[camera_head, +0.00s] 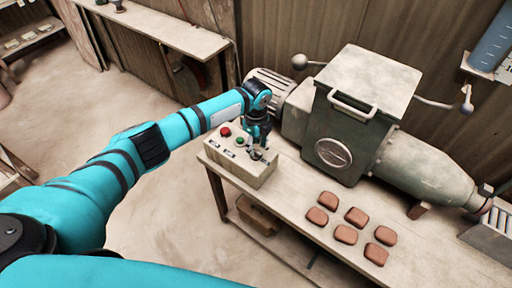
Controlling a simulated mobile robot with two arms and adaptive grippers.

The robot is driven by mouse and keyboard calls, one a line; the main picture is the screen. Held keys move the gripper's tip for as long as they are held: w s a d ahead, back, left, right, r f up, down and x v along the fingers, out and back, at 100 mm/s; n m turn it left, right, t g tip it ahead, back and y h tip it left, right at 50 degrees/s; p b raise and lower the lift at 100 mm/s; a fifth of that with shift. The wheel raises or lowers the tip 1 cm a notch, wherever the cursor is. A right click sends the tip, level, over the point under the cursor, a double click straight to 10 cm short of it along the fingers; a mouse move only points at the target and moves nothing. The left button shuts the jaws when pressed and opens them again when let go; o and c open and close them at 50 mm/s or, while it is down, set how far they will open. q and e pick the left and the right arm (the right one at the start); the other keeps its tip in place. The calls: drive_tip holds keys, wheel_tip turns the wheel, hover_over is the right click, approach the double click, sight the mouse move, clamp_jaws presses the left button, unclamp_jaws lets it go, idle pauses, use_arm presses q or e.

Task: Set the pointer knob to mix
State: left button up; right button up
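A beige control box (235,171) sits on the left end of the bench, with a red button (225,131) and a green button (240,140) on its sloped top. My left gripper (257,152) is over the right part of the box top, fingers down, where a small dark part shows between or just beside the fingers. I cannot make out the pointer knob or its setting, as the gripper covers that spot. Whether the fingers are closed on anything is too small to tell. My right gripper is not in view.
A grey-green press (338,125) with a handled hopper stands behind and right of the box. Several brown tiles (346,234) lie on the bench (285,206) in front of it. A drawer or box (260,221) sits on the shelf below. Open floor lies left.

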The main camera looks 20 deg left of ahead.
sight(256, 154)
use_arm(q)
drive_tip(key=shift+f, duration=1.35)
drive_tip(key=shift+c, duration=0.4)
clamp_jaws()
